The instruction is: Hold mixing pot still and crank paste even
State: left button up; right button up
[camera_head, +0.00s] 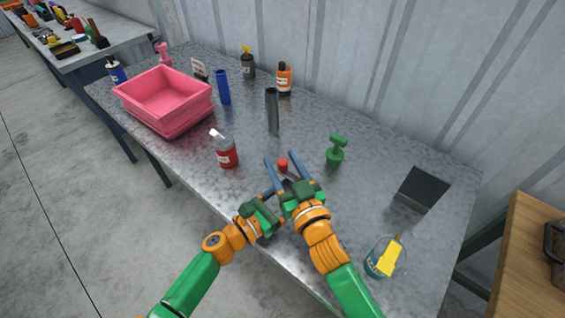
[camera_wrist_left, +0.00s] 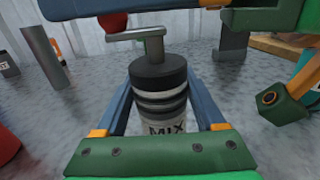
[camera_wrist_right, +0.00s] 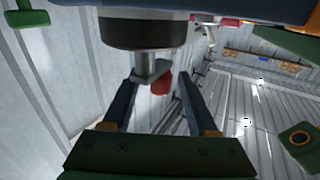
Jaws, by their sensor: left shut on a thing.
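The mixing pot (camera_wrist_left: 158,75), a dark banded cylinder labelled MIX, stands upright between the fingers of my left gripper (camera_wrist_left: 160,92), which is shut on it. A grey crank (camera_wrist_left: 140,35) with a red knob (camera_wrist_left: 113,20) sits on top of the pot. My right gripper (camera_head: 279,157) is above the pot, its fingers apart on either side of the red knob (camera_head: 283,165). In the right wrist view the knob (camera_wrist_right: 161,84) lies between the open fingers with a gap showing. My arms hide most of the pot in the head view.
A pink bin (camera_head: 165,130) is at the left.

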jog(key=v, duration=1.2)
